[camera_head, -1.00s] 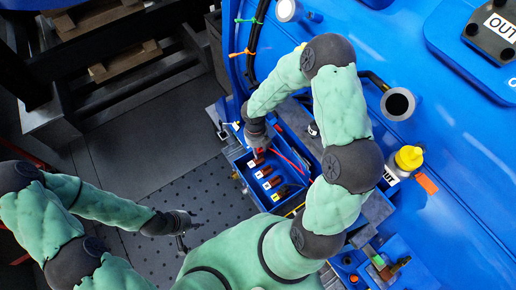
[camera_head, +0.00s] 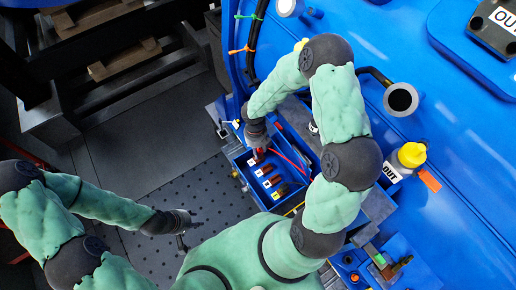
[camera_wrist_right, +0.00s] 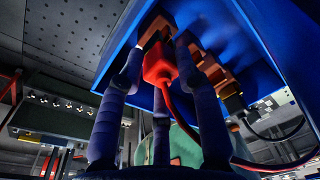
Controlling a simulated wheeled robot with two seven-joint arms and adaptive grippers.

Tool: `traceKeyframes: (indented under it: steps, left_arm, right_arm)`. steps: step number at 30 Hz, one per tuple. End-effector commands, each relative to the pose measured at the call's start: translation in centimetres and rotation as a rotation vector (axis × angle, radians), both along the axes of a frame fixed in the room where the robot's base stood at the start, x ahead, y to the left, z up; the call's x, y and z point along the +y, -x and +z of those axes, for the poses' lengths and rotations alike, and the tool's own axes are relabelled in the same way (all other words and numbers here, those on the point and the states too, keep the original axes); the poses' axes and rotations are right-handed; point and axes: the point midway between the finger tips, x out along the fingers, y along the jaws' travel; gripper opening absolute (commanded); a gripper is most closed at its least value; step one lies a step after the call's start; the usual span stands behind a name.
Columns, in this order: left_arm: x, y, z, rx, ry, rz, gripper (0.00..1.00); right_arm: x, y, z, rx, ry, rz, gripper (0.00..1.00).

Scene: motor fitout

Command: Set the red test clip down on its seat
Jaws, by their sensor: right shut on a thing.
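The red test clip (camera_wrist_right: 160,66) is between the fingers of my right gripper (camera_wrist_right: 158,62) in the right wrist view, with a red lead trailing from it. In the head view the clip is a small red patch (camera_head: 260,151) under my right gripper (camera_head: 259,153), at the top end of a row of labelled brown blocks (camera_head: 270,182) in a blue tray (camera_head: 240,176). In the wrist view the clip is close to a brown block (camera_wrist_right: 157,31); contact cannot be told. My left gripper (camera_head: 191,235) is empty, its fingers apart, over the dark perforated floor.
A large blue casing (camera_head: 470,190) fills the right side. A smaller blue tray (camera_head: 392,268) is at bottom right. Red leads (camera_head: 291,148) lie beside the blocks.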

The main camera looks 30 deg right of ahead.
Motion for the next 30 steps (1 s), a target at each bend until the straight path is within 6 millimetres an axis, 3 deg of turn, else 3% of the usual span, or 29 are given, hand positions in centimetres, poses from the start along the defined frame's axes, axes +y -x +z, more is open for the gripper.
traceKeyframes:
  steps: [16,17,19,30]
  left_arm:
    - [0.0,0.0,-0.7,0.000,0.000,0.000,0.40]
    - [0.0,0.0,-0.7,0.000,0.000,0.000,0.40]
    - [0.0,0.0,-0.7,0.000,0.000,0.000,0.40]
    - [0.0,0.0,-0.7,0.000,0.000,0.000,0.40]
  right_arm:
    - [0.0,0.0,-1.2,0.001,0.000,-0.001,0.01]
    - [0.0,0.0,-1.2,0.000,0.000,-0.001,0.43]
    - [0.0,0.0,-1.1,0.000,0.000,-0.001,0.62]
    - [0.0,0.0,-1.0,0.000,0.000,0.000,0.62]
